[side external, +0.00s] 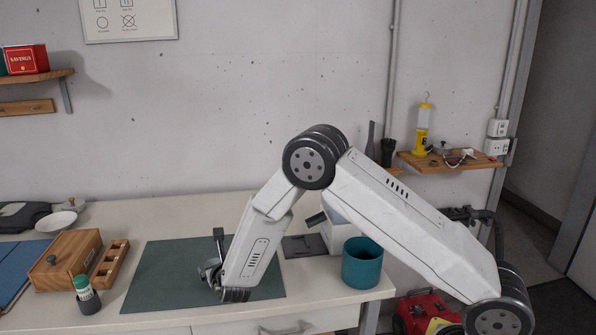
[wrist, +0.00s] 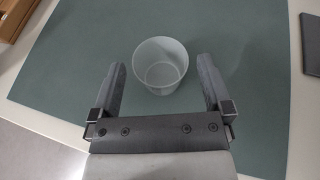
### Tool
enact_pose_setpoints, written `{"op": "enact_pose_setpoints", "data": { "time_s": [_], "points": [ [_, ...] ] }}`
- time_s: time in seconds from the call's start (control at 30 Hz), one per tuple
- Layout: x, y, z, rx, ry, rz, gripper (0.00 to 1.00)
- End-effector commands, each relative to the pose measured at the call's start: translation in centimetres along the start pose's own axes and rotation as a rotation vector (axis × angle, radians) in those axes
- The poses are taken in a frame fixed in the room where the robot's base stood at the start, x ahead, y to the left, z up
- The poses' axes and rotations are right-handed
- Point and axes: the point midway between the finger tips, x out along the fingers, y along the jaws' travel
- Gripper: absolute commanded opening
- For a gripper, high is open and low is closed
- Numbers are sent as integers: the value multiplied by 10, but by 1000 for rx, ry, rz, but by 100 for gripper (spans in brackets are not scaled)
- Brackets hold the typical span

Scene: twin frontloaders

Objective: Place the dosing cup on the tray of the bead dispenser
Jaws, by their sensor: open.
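The dosing cup (wrist: 160,54) is a translucent, open-topped cup on the green mat. In the wrist view it stands between and slightly ahead of the fingertips of my gripper (wrist: 161,66). The fingers are spread apart, with a gap to the cup on each side. In the side external view my gripper (side external: 211,268) is low over the mat, and I cannot make out the cup there. What seems to be the bead dispenser (side external: 338,235) is a pale box partly hidden behind my arm. A flat dark plate (side external: 304,246), possibly its tray, lies to its left.
The green mat (side external: 165,275) is otherwise clear. A wooden box (side external: 65,262), a small slotted wooden rack (side external: 110,264) and a green-capped bottle (side external: 87,296) stand left of it. A teal pot (side external: 362,264) stands at the table's right end.

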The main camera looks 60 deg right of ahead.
Motion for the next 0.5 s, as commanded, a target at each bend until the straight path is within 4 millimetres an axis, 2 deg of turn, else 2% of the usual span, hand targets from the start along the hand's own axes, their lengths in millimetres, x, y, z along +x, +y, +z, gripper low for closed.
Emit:
{"op": "enact_pose_setpoints", "data": {
  "time_s": [0.5],
  "points": [
    [-73,1,0,-1,-2,3,100]
  ]
}}
